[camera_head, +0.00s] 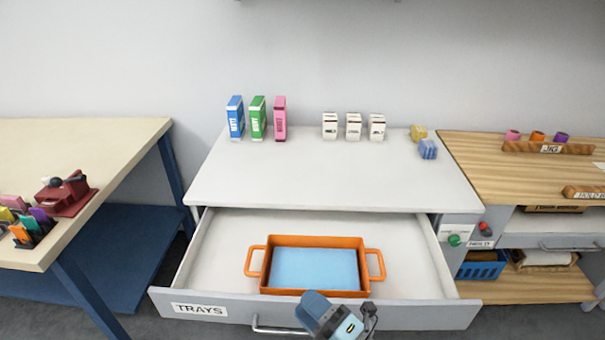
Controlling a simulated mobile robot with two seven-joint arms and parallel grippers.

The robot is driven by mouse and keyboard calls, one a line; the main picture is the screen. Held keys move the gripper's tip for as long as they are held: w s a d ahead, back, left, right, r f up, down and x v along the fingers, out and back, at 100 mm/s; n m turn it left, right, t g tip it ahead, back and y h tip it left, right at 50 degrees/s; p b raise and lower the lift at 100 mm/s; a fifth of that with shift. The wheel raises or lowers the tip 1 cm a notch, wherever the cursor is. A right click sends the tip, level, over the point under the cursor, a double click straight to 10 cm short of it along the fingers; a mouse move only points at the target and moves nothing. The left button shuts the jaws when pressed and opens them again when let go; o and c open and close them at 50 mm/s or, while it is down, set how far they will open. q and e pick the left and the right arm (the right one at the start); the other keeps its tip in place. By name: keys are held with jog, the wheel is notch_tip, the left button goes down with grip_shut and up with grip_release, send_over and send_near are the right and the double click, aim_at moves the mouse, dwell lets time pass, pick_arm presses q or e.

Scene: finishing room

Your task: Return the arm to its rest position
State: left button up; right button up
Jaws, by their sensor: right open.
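My right gripper (340,317) shows at the bottom centre, in front of the open drawer (215,250) labelled TRAYS. The orange tray (256,262) with two side handles and a light blue inside lies in the drawer. My left gripper is not in view.
The white tabletop (330,180) carries blue, green and pink boxes (258,118), several small white boxes (353,126) and yellow and blue blocks (427,148) at its back. A wooden-topped table (125,160) stands left, a wooden bench (490,175) right. The tabletop's front is clear.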

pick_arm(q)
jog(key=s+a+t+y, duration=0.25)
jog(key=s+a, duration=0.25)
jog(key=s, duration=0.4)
pick_arm(e)
jog(key=s+d+f+m+g+h, duration=0.2)
jog(key=s+d+f+m+h, duration=0.4)
jog(key=d+f+m, duration=0.45)
jog(key=s+d+f+m+g+h, duration=0.2)
jog(key=s+d+f+m+h, duration=0.5)
jog(key=m, duration=0.7)
pick_arm(q)
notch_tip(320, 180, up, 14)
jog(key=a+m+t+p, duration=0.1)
jog(key=p, duration=1.4)
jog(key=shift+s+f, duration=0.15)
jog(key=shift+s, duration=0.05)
pick_arm(e)
notch_tip(320, 180, up, 12)
jog(key=t, duration=0.1)
jog(key=shift+w+d+n+y, duration=0.3)
jog(key=shift+d+n+y, duration=0.05)
jog(key=shift+d+y, duration=0.1)
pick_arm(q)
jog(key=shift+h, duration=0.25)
pick_arm(e)
jog(key=shift+r, duration=0.1)
